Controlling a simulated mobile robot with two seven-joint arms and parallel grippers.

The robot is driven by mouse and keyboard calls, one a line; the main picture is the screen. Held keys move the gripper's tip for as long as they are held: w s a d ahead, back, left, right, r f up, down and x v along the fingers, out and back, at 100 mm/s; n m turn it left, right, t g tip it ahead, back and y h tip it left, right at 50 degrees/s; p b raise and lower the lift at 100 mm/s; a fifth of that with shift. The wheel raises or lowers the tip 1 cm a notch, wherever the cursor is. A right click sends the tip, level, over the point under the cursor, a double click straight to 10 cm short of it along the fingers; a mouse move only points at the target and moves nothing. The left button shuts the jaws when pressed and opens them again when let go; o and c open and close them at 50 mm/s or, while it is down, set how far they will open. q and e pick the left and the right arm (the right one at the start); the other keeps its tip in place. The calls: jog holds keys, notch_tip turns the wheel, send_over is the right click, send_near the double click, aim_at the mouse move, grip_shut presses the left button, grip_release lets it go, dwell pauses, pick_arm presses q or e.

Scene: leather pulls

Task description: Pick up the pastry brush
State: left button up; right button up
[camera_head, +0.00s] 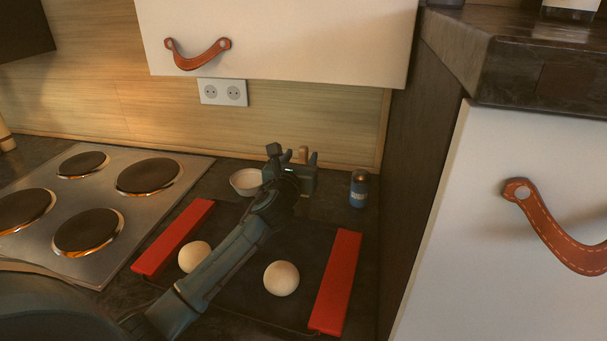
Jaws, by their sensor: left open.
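A small light-wooden piece (303,152), likely the pastry brush's handle, shows at the back of the counter near the wall. Most of it is hidden behind my left gripper, so its bristles and how it stands cannot be seen. My left gripper (293,159) is open at the far end of my arm, which reaches in from the lower left. The wooden piece shows between its fingers, towards the right one. I cannot tell whether they touch. My right gripper is not in view.
A white bowl (245,182) stands just left of the gripper, and a blue shaker (359,190) to its right. Under my arm lies a dark tray with red handles (337,282) and two dough balls (281,278). A stove (130,205) is left; a cabinet (275,40) hangs above.

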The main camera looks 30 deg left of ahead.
pick_arm(q)
jog(key=shift+x, duration=2.7)
jog(key=shift+r, duration=0.2)
grip_shut()
